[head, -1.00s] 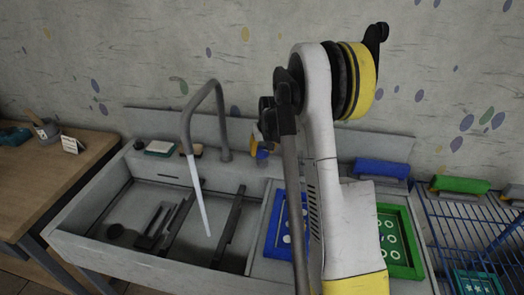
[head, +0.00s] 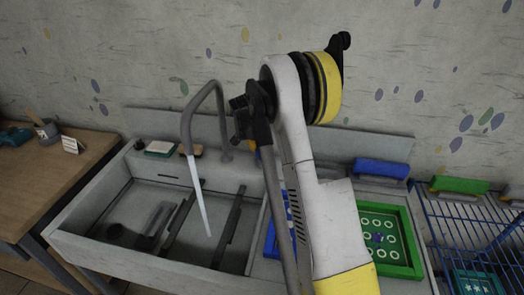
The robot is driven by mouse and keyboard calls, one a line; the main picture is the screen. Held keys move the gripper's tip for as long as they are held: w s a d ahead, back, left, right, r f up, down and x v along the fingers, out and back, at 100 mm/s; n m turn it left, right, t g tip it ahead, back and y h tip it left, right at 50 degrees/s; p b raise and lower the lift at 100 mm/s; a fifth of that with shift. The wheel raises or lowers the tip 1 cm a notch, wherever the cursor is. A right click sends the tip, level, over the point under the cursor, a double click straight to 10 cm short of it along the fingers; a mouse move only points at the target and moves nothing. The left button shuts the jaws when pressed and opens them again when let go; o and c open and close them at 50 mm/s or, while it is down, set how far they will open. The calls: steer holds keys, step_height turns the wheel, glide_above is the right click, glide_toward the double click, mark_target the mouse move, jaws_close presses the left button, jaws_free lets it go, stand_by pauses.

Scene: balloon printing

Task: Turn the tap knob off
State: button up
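The grey tap (head: 221,110) has a tall curved spout over the sink (head: 150,215), and a pale stream of water (head: 199,195) runs from it. A small yellow part (head: 252,145), likely the tap knob, shows just right of the tap's base; most of it is hidden behind my arm. My dark gripper (head: 240,120) is just right of the tap's upright pipe, above that yellow part. I cannot tell whether it touches the knob, nor whether its fingers are open or shut.
A blue frame (head: 270,240) and a green frame (head: 401,271) lie on the counter right of the basin. A blue-handled tool (head: 382,168) lies behind them. A blue wire rack (head: 470,235) stands at the right, and a wooden table (head: 50,180) at the left.

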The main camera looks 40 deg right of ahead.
steer(key=shift+m+g, duration=0.8)
steer(key=shift+m, duration=1.2)
steer(key=o, duration=1.2)
steer(key=v, duration=1.2)
steer(key=shift+f, duration=0.1)
